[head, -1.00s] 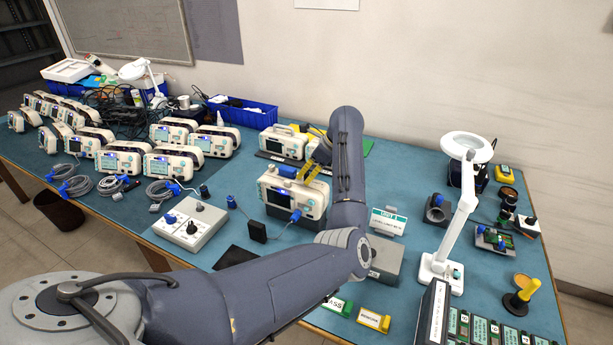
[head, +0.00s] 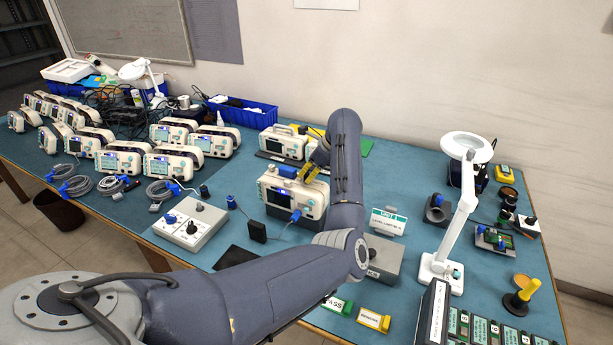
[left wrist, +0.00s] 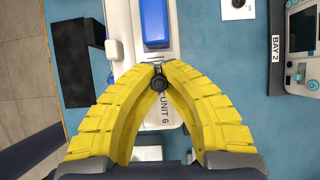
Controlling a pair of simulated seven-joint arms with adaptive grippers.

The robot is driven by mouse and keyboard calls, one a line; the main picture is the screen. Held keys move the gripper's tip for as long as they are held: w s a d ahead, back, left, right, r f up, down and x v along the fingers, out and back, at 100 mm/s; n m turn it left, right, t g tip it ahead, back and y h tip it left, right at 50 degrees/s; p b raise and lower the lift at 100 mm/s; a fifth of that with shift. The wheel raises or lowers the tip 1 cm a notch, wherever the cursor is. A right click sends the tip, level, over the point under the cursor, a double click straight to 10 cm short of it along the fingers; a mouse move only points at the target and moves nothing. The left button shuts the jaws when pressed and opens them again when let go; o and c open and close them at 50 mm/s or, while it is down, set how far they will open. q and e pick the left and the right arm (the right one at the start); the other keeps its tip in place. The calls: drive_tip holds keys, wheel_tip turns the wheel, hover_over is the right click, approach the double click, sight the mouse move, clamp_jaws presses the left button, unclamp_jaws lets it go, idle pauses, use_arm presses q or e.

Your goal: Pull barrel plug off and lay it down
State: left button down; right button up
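The monitor (head: 290,207), cream-coloured with a small screen, stands on the blue bench. A blue block (left wrist: 155,22) sits on its top, and a "UNIT 6" label shows in the left wrist view. A blue plug-like end (head: 296,215) with a thin cable is at its front. My left gripper (head: 312,174) is above the monitor's right end, with yellow fingers. In the left wrist view, the fingertips (left wrist: 160,72) close in on a small black round part (left wrist: 160,84). I cannot tell whether that part is the barrel plug. My right gripper is not in view.
A black adapter box (head: 257,231) stands in front of the monitor, beside a grey control box (head: 191,225). Another monitor (head: 283,144) is behind. A sign (head: 387,222) and a white magnifier lamp (head: 440,270) stand to the right. Bare bench (head: 400,170) lies behind the sign.

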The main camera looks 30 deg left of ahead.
use_arm(q)
drive_tip(key=shift+r, duration=0.15)
idle(0.5)
drive_tip(key=shift+r, duration=2.3)
drive_tip(key=shift+s, duration=0.1)
